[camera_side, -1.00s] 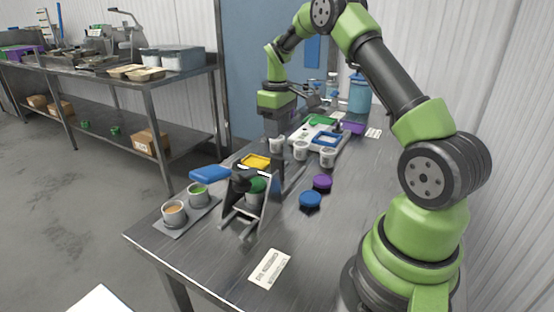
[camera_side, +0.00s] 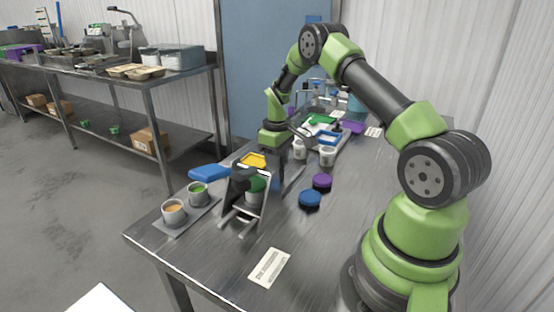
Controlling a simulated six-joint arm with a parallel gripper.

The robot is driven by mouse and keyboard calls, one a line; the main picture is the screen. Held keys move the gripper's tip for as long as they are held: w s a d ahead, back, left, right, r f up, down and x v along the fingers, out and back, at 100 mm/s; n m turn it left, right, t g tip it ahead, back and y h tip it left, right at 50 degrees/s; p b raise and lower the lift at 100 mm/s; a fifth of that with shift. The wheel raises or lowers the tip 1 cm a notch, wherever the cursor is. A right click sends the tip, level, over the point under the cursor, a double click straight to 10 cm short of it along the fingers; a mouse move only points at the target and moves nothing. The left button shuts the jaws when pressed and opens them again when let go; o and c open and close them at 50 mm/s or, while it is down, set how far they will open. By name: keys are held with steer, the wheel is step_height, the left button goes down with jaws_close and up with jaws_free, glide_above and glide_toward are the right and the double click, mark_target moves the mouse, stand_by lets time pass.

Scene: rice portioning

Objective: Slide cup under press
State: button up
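A press with a dark body (camera_side: 241,182), a blue handle (camera_side: 210,172) pointing left and a grey metal frame stands near the left edge of the table. A grey cup (camera_side: 254,198) with green above it shows within the press frame; how it is seated is unclear. Two whitish cups (camera_side: 300,150) (camera_side: 327,156) stand behind and right of the press. My gripper (camera_side: 272,150) points down just behind the press, close to the yellow tray. Its fingers are mostly hidden, so I cannot tell whether they are open or hold a cup.
A tray (camera_side: 184,223) with two filled cups lies left of the press. Blue (camera_side: 310,199) and purple (camera_side: 322,181) round pieces lie to its right. The front table is mostly clear, with a label (camera_side: 269,267).

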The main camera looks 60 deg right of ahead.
jaws_close()
steer(key=shift+a, duration=2.45)
steer(key=shift+o, duration=1.1)
jaws_free()
step_height(320, 180, up, 10)
